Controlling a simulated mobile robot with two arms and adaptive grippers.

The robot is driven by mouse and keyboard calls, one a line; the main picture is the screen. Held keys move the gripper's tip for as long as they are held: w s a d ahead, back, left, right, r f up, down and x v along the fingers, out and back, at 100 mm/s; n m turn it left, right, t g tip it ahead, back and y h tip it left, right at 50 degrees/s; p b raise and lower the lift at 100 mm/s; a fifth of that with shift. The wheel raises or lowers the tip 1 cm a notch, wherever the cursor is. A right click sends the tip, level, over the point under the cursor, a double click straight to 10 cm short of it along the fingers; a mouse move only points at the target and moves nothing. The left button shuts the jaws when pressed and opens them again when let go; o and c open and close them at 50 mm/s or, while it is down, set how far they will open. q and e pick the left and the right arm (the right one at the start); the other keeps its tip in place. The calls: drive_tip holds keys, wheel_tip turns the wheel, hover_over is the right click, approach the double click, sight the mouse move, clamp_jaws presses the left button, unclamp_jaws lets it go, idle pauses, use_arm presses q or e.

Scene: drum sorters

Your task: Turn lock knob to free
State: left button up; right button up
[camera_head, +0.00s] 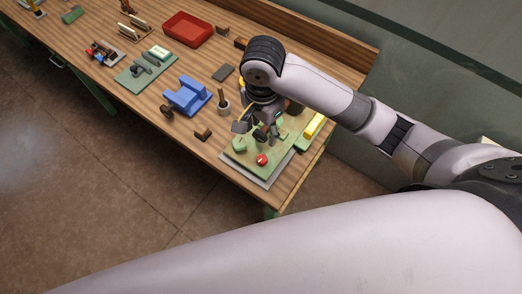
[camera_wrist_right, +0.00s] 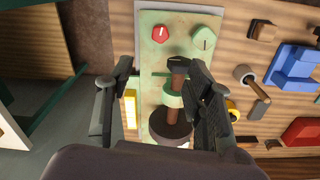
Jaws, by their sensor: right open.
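A green panel (camera_head: 279,155) at the near right end of the bench carries a red knob (camera_head: 262,160) and a green knob (camera_head: 240,144). In the right wrist view the red knob (camera_wrist_right: 160,34) and green knob (camera_wrist_right: 203,38) each show a pale pointer mark. I cannot tell which one is the lock knob. My right gripper (camera_wrist_right: 157,67) is open, with its fingers apart above the panel and short of both knobs in the picture. A brown post with a green collar (camera_wrist_right: 174,98) shows between its fingers. My left gripper is not in view.
A yellow block (camera_head: 314,125) lies at the panel's edge. A dark round drum (camera_wrist_right: 171,122) sits at the post's base. A blue fixture (camera_head: 187,96), a grey cup holding a stick (camera_head: 223,106) and a red tray (camera_head: 188,28) stand farther along the bench.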

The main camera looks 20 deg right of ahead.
wheel_tip(320, 180, down, 2)
hover_over(262, 158)
wheel_tip(262, 158, down, 6)
drive_tip(key=shift+a+r, duration=0.1)
drive_tip(key=shift+a+f, duration=0.1)
drive_tip(key=shift+f, duration=0.15)
drive_tip(key=shift+f+b, duration=0.3)
drive_tip(key=shift+f, duration=0.05)
drive_tip(key=shift+s+d+f, duration=0.15)
drive_tip(key=shift+d+f, duration=0.05)
drive_tip(key=shift+f, duration=0.75)
wheel_tip(262, 158, down, 4)
drive_tip(key=shift+r+p, duration=0.1)
drive_tip(key=shift+p, duration=0.2)
drive_tip(key=shift+f, duration=0.65)
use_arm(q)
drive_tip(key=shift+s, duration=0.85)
use_arm(e)
clamp_jaws()
